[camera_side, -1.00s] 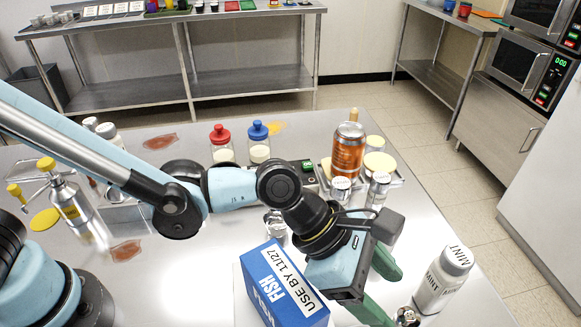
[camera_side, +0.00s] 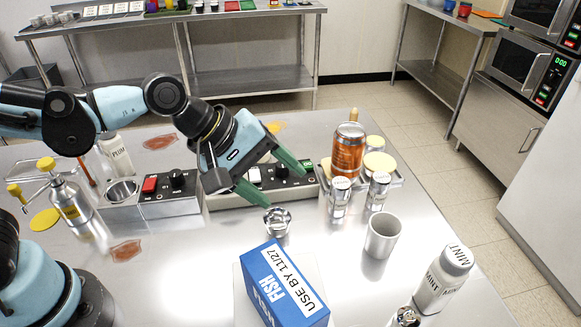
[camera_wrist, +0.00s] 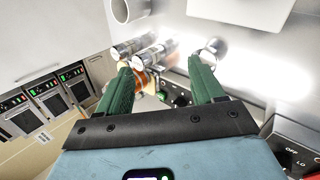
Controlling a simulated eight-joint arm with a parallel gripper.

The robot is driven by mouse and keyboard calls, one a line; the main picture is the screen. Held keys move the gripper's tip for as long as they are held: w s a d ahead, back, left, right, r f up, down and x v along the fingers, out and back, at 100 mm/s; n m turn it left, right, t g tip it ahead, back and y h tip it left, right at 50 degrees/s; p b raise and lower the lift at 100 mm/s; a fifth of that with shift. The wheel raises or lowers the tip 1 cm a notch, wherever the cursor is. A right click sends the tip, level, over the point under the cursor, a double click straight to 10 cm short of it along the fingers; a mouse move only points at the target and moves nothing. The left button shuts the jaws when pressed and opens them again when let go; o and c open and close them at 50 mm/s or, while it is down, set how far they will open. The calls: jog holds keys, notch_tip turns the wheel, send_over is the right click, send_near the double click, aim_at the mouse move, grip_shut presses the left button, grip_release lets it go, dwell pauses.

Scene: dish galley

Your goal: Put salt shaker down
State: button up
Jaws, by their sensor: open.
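Two small metal shakers with pale labelled tops, one on the left (camera_side: 340,199) and one on the right (camera_side: 378,191), stand upright in the side view, in front of the orange can. Their labels are too small to read, so I cannot tell which holds salt. They also appear in the wrist view, one on the left (camera_wrist: 128,47) and one on the right (camera_wrist: 152,57). My gripper (camera_side: 284,187) is open and empty, with green fingers above the table, left of the shakers. A small metal pot (camera_side: 277,222) stands just below the fingertips in the picture.
A blue fish box (camera_side: 284,285) stands at the front. A pale mug (camera_side: 382,236), a mint bottle (camera_side: 443,280) and another metal-topped item (camera_side: 404,317) stand to the right. An orange can (camera_side: 347,150) and control boxes (camera_side: 170,190) are behind.

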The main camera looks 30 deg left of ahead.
jog(key=s+a+m+t+y, duration=0.1)
jog(key=a+m, duration=0.4)
jog(key=a, duration=0.5)
jog(key=shift+a+m+y, duration=0.3)
jog(key=shift+a+y, duration=0.1)
jog(key=shift+y, duration=0.5)
jog(key=s+a+m, duration=0.1)
jog(key=a, duration=0.1)
jog(key=s+a+m+y, duration=0.1)
jog(key=a+m, duration=0.1)
jog(key=a, duration=0.1)
jog(key=a+m+y, duration=0.1)
jog(key=a+m, duration=0.1)
jog(key=shift+s+a+f+t, duration=0.2)
jog(key=shift+s+a+t, duration=0.2)
